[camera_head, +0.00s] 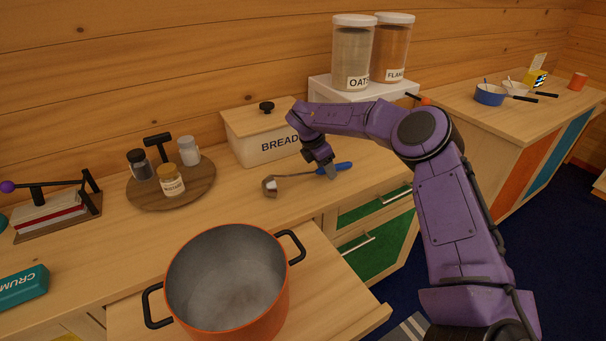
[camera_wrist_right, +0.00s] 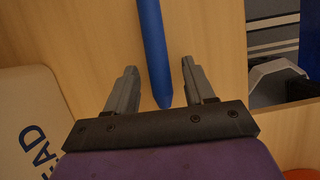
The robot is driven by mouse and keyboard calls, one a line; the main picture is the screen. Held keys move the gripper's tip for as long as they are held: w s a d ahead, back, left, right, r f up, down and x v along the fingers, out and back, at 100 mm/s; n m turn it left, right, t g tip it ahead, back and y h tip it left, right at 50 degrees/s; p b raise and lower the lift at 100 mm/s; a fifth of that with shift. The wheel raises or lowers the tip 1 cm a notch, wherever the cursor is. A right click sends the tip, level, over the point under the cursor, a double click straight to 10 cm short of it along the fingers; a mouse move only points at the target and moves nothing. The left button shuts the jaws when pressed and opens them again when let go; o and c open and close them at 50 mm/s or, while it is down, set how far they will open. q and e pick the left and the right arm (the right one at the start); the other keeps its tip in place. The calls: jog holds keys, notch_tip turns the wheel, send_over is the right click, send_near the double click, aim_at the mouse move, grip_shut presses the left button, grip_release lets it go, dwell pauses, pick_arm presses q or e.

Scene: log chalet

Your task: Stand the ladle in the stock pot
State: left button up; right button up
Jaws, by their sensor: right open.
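The ladle (camera_head: 298,176) lies on the wooden counter, its steel bowl to the left and its blue handle to the right. The handle (camera_wrist_right: 152,40) also shows in the right wrist view, running between my right gripper's fingers. My right gripper (camera_head: 327,172) is open just over the handle, with a finger on each side and a gap between. The orange stock pot (camera_head: 268,312) stands upright in front, on a lower wooden surface, with two black handles. It looks empty. My left gripper is not in view.
A bread box (camera_head: 265,146) stands close behind the gripper. A round board (camera_head: 202,188) with several jars is to the left. A white stand (camera_head: 340,97) holds two canisters. The counter between ladle and pot is clear.

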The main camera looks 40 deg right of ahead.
grip_shut()
jog(key=shift+r, duration=0.1)
jog(key=shift+r, duration=0.25)
notch_tip(320, 180, up, 3)
jog(key=shift+f+b, duration=0.15)
jog(key=shift+b, duration=0.2)
jog(key=s+a+r+b, duration=0.4)
jog(key=s+a+r, duration=0.2)
jog(key=s+r, duration=0.3)
jog(key=s, duration=0.3)
jog(key=shift+s+a+r, duration=0.15)
jog(key=shift+s+r, duration=0.15)
jog(key=shift+r, duration=0.05)
jog(key=shift+f, duration=0.1)
